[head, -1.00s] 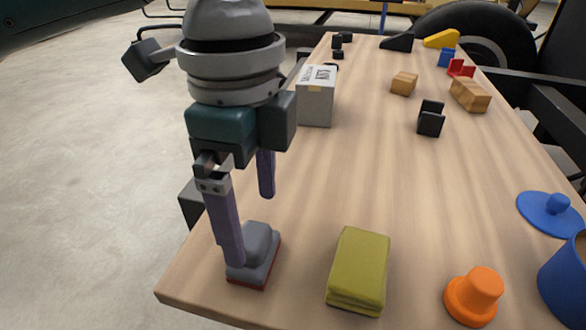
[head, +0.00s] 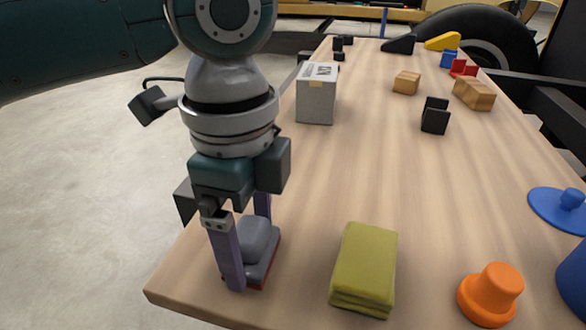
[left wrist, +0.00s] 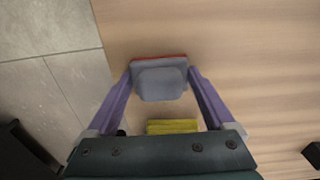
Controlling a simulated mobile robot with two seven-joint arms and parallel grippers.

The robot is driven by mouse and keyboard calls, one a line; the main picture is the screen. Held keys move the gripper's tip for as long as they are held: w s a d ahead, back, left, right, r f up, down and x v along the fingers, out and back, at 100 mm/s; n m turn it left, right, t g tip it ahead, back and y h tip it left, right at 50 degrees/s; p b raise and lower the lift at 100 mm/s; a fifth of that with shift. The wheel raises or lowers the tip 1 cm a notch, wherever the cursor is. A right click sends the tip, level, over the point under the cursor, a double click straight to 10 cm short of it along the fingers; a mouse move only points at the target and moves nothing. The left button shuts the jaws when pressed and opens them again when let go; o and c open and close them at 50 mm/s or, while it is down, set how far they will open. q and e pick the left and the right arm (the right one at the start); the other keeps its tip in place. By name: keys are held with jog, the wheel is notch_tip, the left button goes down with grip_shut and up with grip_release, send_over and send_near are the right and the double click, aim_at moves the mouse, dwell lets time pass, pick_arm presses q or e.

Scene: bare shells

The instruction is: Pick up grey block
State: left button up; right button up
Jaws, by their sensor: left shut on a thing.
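The grey block (head: 262,240), a rounded grey piece on a flat red base, is at the near left corner of the wooden table. My left gripper (head: 250,258) points down over it with its purple fingers on opposite sides, shut on it. The far finger is partly hidden behind the block. In the left wrist view the grey block (left wrist: 161,82) sits between the two fingertips, its red edge at the top. I cannot tell any gap between the block and the table. My right gripper is not in view.
A folded yellow-green cloth (head: 364,268) lies just right of the block, with an orange knobbed piece (head: 490,293) beyond it. A blue lid (head: 562,208) is at the right edge. A grey box (head: 316,95) and wooden blocks (head: 474,93) stand farther back.

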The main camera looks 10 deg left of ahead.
aim_at(249, 228)
pick_arm(q)
jog(key=c, duration=0.6)
notch_tip(249, 228, up, 20)
jog(key=p, duration=0.7)
jog(key=shift+p, duration=0.4)
